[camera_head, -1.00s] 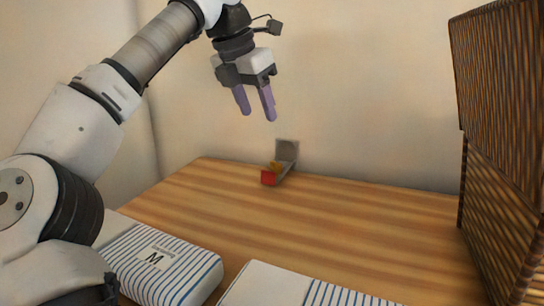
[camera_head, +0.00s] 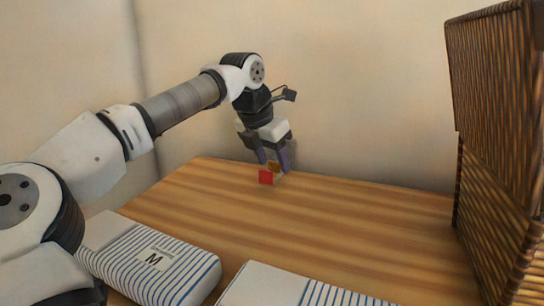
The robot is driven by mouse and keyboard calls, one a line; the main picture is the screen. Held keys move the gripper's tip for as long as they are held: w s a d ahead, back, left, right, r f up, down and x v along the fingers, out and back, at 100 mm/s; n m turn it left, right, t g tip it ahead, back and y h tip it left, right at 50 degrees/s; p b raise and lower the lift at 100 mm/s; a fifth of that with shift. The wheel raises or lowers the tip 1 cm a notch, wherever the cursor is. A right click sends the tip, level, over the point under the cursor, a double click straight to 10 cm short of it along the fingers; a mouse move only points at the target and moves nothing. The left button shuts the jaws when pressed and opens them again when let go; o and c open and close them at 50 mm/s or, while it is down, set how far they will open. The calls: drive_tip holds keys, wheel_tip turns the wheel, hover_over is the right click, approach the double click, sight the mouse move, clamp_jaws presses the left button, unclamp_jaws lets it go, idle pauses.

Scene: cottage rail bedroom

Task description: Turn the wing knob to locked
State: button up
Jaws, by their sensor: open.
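A small fixture stands near the back edge of the wooden surface. Its red block (camera_head: 266,177) faces me, and a yellow-brown part, likely the wing knob (camera_head: 273,166), sits just behind it. My gripper (camera_head: 275,165) points down at the fixture, with its purple fingers open around or right beside the yellow-brown part. I cannot tell whether the fingers touch it. The grey back plate of the fixture is mostly hidden behind the fingers.
The wooden surface (camera_head: 330,215) is clear around the fixture. Two striped packages, one at left (camera_head: 150,262) and one in front (camera_head: 265,285), lie at the near edge. A tall wicker piece (camera_head: 500,150) stands at the right. A plain wall is behind.

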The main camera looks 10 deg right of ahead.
drive_tip(key=c, duration=1)
drive_tip(key=shift+f+n+y+b, duration=0.1)
drive_tip(key=shift+n+y+b, duration=0.25)
drive_tip(key=shift+n, duration=0.35)
drive_tip(key=shift+n+t+y, duration=0.25)
drive_tip(key=shift+n+t, duration=0.35)
drive_tip(key=shift+n, duration=1)
drive_tip(key=o, duration=1)
drive_tip(key=b+v, duration=0.1)
drive_tip(key=v, duration=1.3)
